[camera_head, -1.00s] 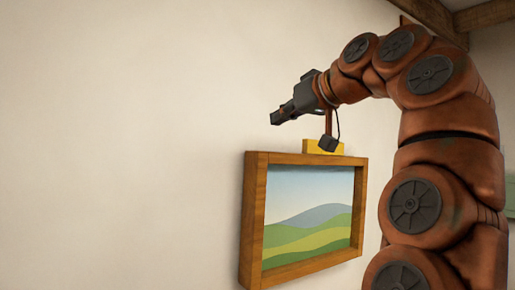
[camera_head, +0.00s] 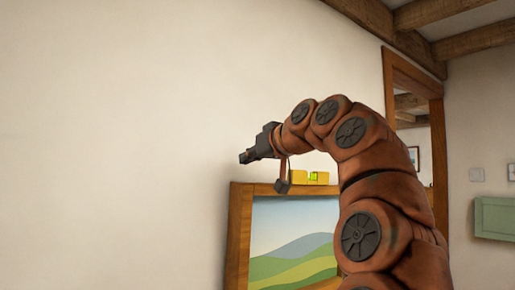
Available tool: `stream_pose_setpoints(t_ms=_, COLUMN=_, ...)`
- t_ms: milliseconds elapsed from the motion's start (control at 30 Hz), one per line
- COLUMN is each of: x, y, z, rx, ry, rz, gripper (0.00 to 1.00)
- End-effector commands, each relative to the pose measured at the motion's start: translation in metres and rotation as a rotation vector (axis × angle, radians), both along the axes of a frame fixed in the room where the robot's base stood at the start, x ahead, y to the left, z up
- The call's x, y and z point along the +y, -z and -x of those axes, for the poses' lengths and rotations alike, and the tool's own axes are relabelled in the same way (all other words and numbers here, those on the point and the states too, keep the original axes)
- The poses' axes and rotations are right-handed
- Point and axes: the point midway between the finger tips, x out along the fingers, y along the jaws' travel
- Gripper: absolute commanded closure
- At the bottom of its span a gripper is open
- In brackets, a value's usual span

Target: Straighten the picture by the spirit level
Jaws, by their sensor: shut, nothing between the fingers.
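The picture (camera_head: 240,228) hangs on the cream wall, a wooden frame around painted green hills and a blue sky. Its lower edge is cut off and my arm covers its right side. The bubble is too small to read. My gripper (camera_head: 243,157) is shut and empty, above and left of the level, pointing left near the wall. A small dark part hanging below my wrist overlaps the level's left end in the view.
The wall (camera_head: 120,140) left of the picture is bare. A wood-framed doorway (camera_head: 437,150) opens behind my arm. A green cabinet (camera_head: 494,217) is at the far right, and ceiling beams (camera_head: 470,40) run above.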

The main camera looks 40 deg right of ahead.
Motion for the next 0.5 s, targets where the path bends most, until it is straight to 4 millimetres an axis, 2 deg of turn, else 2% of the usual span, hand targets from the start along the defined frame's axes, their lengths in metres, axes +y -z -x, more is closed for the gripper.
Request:
stream_pose_setpoints(t_ms=33, x=0.000, y=0.001, z=-0.007, rx=0.005, ry=-0.001, rz=-0.001, gripper=1.00)
stream_pose_setpoints(t_ms=500, x=0.002, y=0.022, z=-0.004, rx=0.001, ry=-0.003, rz=-0.001, gripper=1.00)
